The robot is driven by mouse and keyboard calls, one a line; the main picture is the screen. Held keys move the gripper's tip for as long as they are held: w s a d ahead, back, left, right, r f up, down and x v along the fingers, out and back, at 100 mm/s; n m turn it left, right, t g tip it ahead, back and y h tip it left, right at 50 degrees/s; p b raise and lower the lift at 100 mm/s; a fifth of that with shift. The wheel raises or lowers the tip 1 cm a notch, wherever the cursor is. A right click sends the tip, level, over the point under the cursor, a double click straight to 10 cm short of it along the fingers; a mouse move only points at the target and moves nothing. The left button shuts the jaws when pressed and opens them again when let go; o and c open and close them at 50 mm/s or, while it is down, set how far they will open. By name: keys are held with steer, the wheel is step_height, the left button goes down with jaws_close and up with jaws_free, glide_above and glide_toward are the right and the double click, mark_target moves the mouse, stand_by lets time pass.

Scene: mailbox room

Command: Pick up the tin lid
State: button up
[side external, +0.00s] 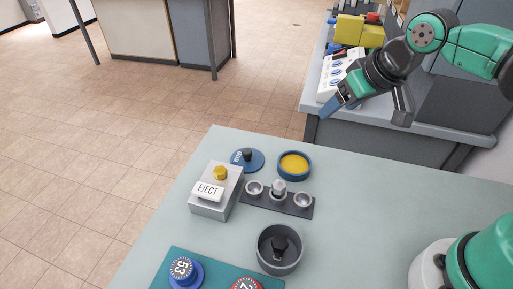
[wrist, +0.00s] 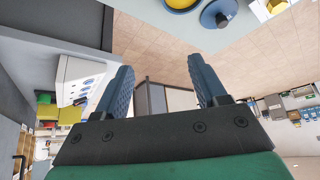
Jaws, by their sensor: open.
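The tin lid (side external: 240,165) is a flat blue disc with a black knob and some lettering. It lies on the grey-green table, to the left of the open blue tin (side external: 294,165) with yellow contents. In the wrist view the lid (wrist: 216,14) shows at the top edge, and the tin (wrist: 181,4) is cut off beside it. My gripper (side external: 368,107) is open and empty, high up and to the right of the lid, well apart from it. Its two blue fingers (wrist: 161,65) are spread wide with nothing between them.
A grey EJECT box (side external: 210,212) with a yellow knob stands just in front of the lid. A dark strip with several small metal cups (side external: 278,198) lies close by. A grey round pot (side external: 280,262) stands nearer. The table's right part (side external: 385,200) is clear.

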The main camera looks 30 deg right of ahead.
steer(key=w+a+f+g, duration=0.1)
steer(key=w+a+f, duration=0.1)
steer(key=w+a, duration=0.4)
steer(key=g, duration=0.2)
glide_above(248, 151)
steer(key=s, duration=0.2)
steer(key=x, duration=0.4)
steer(key=s+x, duration=0.1)
steer(key=x, duration=0.1)
steer(key=shift+s+d+f, duration=0.1)
steer(key=shift+f, duration=0.1)
steer(key=shift+x, duration=2.9)
jaws_close()
